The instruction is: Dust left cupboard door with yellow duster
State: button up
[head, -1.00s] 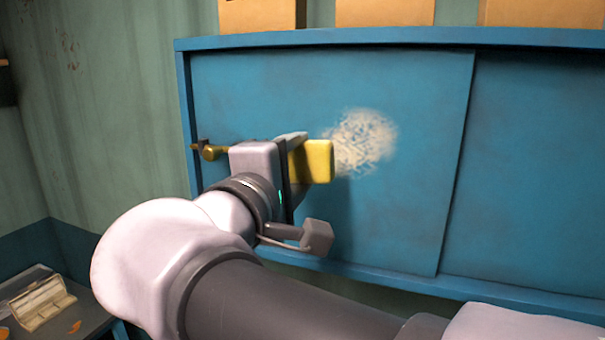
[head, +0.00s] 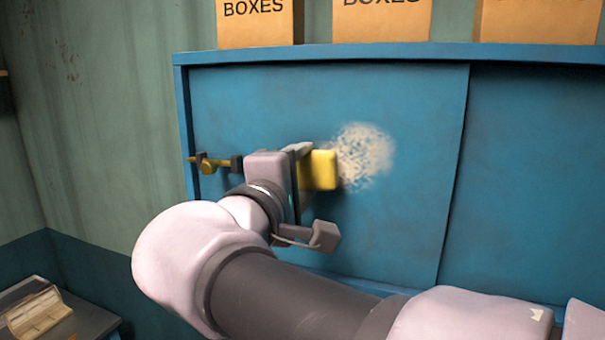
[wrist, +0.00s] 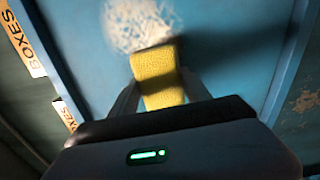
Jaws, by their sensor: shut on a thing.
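The blue left cupboard door (head: 400,220) fills the middle of the head view. A pale dusty patch (head: 366,152) marks its upper middle part. My gripper (head: 303,168) is shut on the yellow duster (head: 322,170), a block held in front of the door beside the patch's left edge. In the wrist view the duster (wrist: 158,72) sits between the fingers, with the dusty patch (wrist: 138,22) just beyond it. I cannot tell whether the duster touches the door. Part of the door is hidden behind my arm.
Another blue door panel (head: 530,180) is at the right. Several cardboard boxes (head: 382,20) stand on top of the cupboard. A yellow bar latch (head: 208,163) sits at the left edge. A small table (head: 85,322) with a pale object stands at lower left.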

jog(key=shift+x, duration=0.85)
jog(key=shift+b, duration=0.3)
